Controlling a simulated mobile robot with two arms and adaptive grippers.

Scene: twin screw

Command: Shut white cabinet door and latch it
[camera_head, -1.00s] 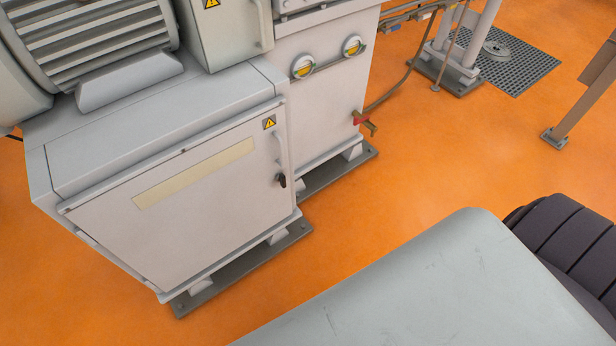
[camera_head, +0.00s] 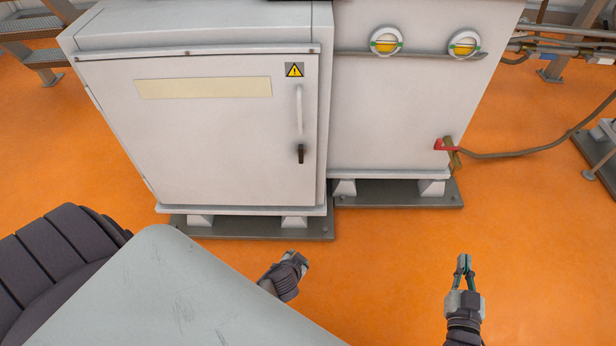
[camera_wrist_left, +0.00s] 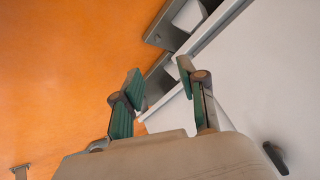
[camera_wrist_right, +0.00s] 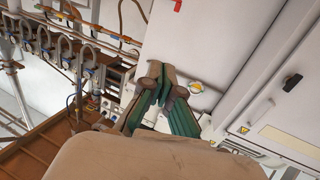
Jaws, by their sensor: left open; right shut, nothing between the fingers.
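The white cabinet door (camera_head: 215,145) faces me in the head view and looks flush, or nearly so, with its frame; I cannot tell if it is fully seated. A pale bar handle (camera_head: 299,108) stands near its right edge. Below it the small black latch handle (camera_head: 301,154) points down; a dark handle also shows in the left wrist view (camera_wrist_left: 275,158). My left gripper (camera_head: 303,259) is low in front of the cabinet, partly behind my grey body; its fingers are apart in the left wrist view (camera_wrist_left: 160,85). My right gripper (camera_head: 463,260) is shut and empty, right of the cabinet. Neither touches the door.
A second white cabinet (camera_head: 410,120) with two round gauges adjoins on the right. Its red-handled valve (camera_head: 445,146) and hose stick out on the right. Dark plinths (camera_head: 245,227) run under the cabinets. The orange floor (camera_head: 390,270) between my grippers is clear.

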